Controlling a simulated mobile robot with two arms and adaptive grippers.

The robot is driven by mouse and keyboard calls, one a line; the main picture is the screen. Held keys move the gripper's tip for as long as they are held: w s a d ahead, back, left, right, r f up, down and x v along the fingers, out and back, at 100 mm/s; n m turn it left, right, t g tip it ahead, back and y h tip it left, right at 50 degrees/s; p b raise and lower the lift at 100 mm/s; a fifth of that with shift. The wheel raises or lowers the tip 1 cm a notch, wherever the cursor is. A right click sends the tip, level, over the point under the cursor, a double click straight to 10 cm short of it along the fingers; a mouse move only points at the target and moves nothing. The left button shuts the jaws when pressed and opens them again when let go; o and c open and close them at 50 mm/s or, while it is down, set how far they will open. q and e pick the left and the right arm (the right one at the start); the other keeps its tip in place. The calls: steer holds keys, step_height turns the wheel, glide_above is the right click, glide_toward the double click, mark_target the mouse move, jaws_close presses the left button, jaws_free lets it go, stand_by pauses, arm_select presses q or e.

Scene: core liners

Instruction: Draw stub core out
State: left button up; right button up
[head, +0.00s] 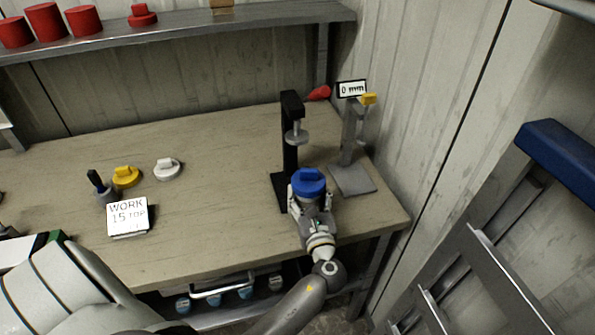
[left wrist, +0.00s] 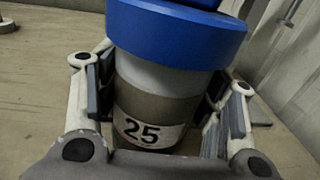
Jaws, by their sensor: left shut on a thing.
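A grey cylinder (left wrist: 160,85) with a "25" label and a blue cap fills the left wrist view. Its blue cap (head: 309,182) also shows in the head view, near the bench's front right. My left gripper (head: 311,203) is shut around the cylinder below the cap, with pads on both sides. The cylinder stands roughly upright, just in front of a black stand (head: 291,150) with a round grey plate (head: 297,136). The cylinder's lower end is hidden, so I cannot tell whether it touches the bench. No stub core shows. My right gripper is not in view.
A grey gauge stand (head: 352,180) with a "0 mm" sign (head: 351,89) is close right. A "WORK 15 TOP" sign (head: 127,217), yellow cap (head: 126,177) and white cap (head: 168,170) sit left. Red caps (head: 45,22) line the shelf. The bench (head: 220,190) is clear mid-way.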

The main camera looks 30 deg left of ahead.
mark_target(314, 194)
arm_select(q)
steer(key=shift+w+d+p+v, duration=0.1)
steer(key=shift+p+v, duration=0.05)
steer(key=shift+v, duration=1.1)
steer(key=shift+w+d+p+v, duration=0.1)
steer(key=shift+d+p+v, duration=0.05)
steer(key=shift+v, duration=1.15)
steer(key=shift+r, duration=0.15)
steer(key=shift+a+r+p, duration=0.1)
steer(key=shift+r+p, duration=2.35)
steer(key=shift+p, duration=0.15)
